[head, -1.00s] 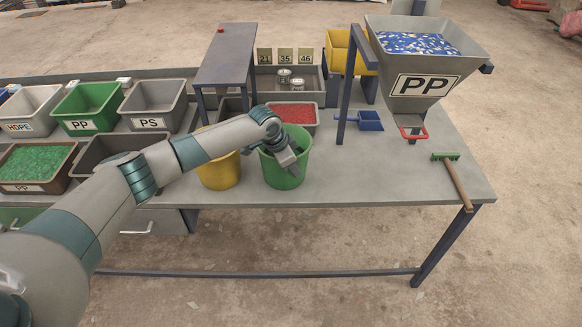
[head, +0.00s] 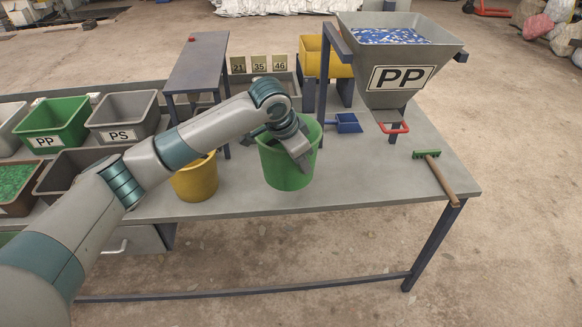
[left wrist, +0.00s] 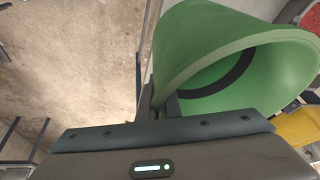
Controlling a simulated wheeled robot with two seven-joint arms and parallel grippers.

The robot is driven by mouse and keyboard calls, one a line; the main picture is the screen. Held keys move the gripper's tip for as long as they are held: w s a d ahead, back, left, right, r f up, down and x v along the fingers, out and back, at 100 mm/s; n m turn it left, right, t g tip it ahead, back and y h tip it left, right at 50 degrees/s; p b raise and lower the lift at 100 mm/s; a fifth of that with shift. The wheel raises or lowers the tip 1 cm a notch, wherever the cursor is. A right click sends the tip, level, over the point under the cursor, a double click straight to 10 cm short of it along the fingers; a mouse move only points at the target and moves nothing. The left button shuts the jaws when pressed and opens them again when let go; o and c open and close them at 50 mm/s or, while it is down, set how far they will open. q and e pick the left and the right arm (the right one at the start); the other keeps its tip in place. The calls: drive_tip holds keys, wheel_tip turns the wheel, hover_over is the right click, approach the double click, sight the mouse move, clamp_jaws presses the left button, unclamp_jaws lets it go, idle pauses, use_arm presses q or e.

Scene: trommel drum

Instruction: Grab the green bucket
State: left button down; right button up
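The green bucket (head: 280,172) is upright over the front middle of the table, just right of the yellow bucket (head: 196,184). It appears raised slightly off the tabletop. My left gripper (head: 304,164) reaches down over its rim and is closed on the bucket wall. In the left wrist view the fingers (left wrist: 158,104) sit on either side of the wall of the green bucket (left wrist: 215,35), whose inside looks empty where visible. My arm and gripper hide part of the rim. My right gripper is not in view.
The PP hopper (head: 402,75) with blue and white flakes stands at the back right. A blue scoop (head: 347,123) and a green-headed rake (head: 436,175) lie on the table. A raised grey stand (head: 197,62) and sorting bins (head: 124,117) are left.

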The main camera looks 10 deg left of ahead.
use_arm(q)
drive_tip(key=shift+s+d+r, duration=0.25)
drive_tip(key=shift+d+r, duration=0.05)
drive_tip(key=shift+d, duration=0.1)
idle(0.3)
